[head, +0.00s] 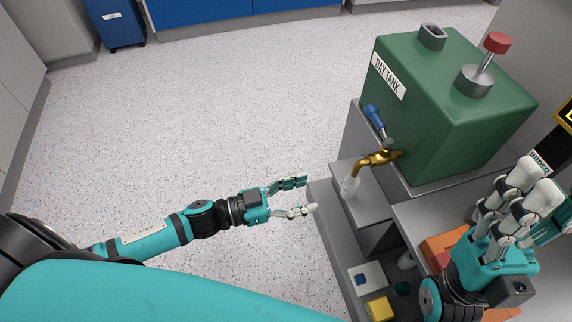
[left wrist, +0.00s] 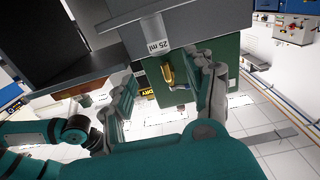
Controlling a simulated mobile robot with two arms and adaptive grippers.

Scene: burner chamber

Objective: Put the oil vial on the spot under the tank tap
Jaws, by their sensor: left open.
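The oil vial (head: 350,187) is a small clear cup. It stands upright on the grey ledge (head: 372,208) below the brass tap (head: 372,161) of the green day tank (head: 440,105). In the left wrist view the vial (left wrist: 153,28) has a "25 ml" label, with the brass tap (left wrist: 167,75) close to it. My left gripper (head: 301,198) is open and empty, just left of the vial and apart from it. Its fingers also show in the left wrist view (left wrist: 168,88). The exact spot under the vial is hidden. My right gripper (head: 510,190) is over the bench at the right, its grip unclear.
The tap has a blue lever (head: 375,117). A red-topped plunger (head: 490,62) rises from the tank. A white pad (head: 368,279), a yellow block (head: 380,308) and an orange object (head: 440,248) lie nearer. The floor (head: 180,120) left of the bench is clear.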

